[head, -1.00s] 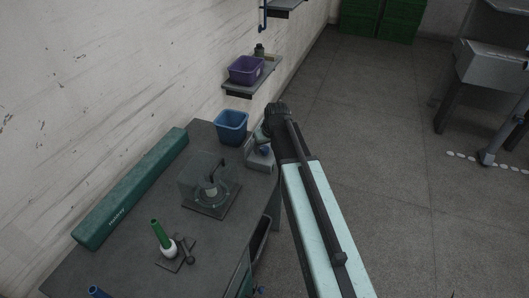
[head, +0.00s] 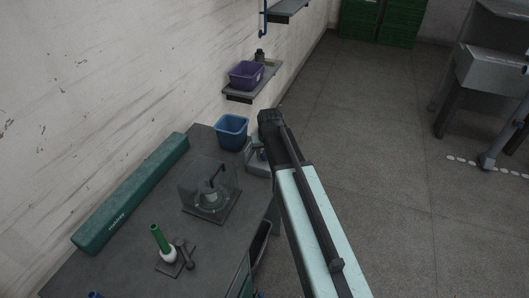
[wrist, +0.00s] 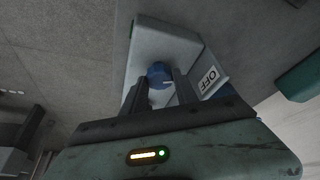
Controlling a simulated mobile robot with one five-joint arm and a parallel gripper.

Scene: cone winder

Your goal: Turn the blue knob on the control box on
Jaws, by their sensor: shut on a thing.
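The control box (wrist: 165,45) is a pale grey box with a blue knob (wrist: 158,70) on its face and an "OFF" label (wrist: 209,81) to the knob's right in the wrist view. A small pale mark shows on the knob's lower right edge. My gripper (wrist: 160,79) has one finger on each side of the knob and is shut on it. In the head view the control box (head: 256,163) stands at the far right corner of the bench, partly covered by my arm. The gripper's fingers are hidden there.
A blue bin (head: 231,132) stands just left of the box. A shelf holds a purple bin (head: 246,73). Floor to the right is open.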

